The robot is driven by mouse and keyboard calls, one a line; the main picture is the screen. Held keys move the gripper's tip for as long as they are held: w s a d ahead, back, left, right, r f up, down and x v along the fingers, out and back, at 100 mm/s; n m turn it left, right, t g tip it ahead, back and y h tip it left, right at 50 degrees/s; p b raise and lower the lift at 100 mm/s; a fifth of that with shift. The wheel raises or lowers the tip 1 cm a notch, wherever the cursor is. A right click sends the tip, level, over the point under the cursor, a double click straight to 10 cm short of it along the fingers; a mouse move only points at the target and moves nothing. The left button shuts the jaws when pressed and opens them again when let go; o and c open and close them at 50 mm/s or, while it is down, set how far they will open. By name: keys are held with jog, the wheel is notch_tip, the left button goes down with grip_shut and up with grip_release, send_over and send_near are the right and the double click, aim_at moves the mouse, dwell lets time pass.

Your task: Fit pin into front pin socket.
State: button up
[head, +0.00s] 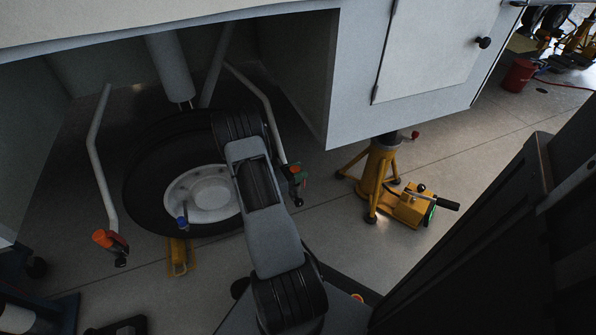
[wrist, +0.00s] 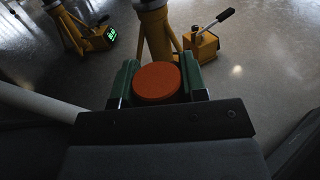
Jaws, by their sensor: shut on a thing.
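In the wrist view, the pin shows as a round orange head (wrist: 157,83) between the two green fingers of my gripper (wrist: 157,92). My gripper is shut on it. A second orange-headed piece (head: 106,239) sits at the lower end of the left white strut (head: 94,140).
A large black wheel (head: 140,185) with a white hub stands under the grey body, partly behind my arm. A blue-handled piece (head: 183,220) is at the hub. A yellow jack (head: 377,170) with a pump (head: 412,207) stands to the right. Floor between gripper and jack is clear.

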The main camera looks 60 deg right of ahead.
jog(key=shift+f+b, duration=0.35)
jog(key=shift+f, duration=0.2)
jog(key=o, duration=0.7)
jog(key=shift+v, duration=5.5)
